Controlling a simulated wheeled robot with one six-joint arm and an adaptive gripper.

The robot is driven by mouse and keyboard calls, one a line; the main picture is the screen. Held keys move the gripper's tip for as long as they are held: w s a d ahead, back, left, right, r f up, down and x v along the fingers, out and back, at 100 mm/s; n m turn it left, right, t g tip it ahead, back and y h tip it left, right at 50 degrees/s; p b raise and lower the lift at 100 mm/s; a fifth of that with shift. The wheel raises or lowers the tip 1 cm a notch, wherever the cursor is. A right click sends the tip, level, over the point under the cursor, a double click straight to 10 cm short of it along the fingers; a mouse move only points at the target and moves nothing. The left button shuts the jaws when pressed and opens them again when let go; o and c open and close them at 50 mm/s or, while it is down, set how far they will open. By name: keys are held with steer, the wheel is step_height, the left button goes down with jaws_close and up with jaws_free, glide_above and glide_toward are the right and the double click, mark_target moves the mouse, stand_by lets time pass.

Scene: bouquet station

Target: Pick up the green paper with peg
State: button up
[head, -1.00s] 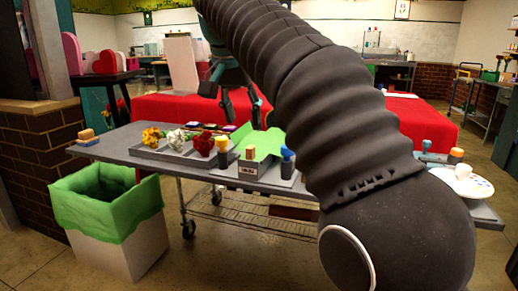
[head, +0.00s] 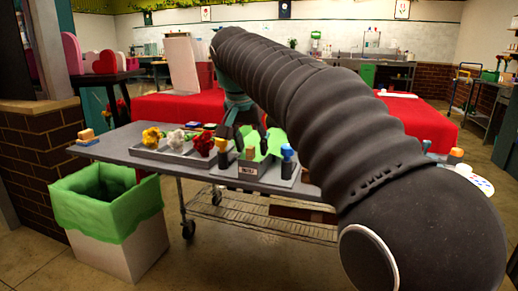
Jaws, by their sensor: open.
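The green paper (head: 273,143) lies in a small grey labelled tray (head: 247,171) near the front edge of the grey cart, partly hidden by my arm and gripper. A tan wooden peg (head: 250,153) stands upright at the paper's front end. My gripper (head: 245,134) is open and points down just above or behind the paper and peg. Its fingers look apart, with no object seen between them. I cannot tell whether a fingertip touches the paper.
Yellow (head: 151,137), white (head: 175,138) and red flowers (head: 204,143) sit in a tray to the left. A black-and-yellow bottle (head: 223,155) and a blue-topped one (head: 287,161) flank the paper tray. A green-lined bin (head: 105,208) stands in front.

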jaws_close()
steer(key=shift+r, duration=0.15)
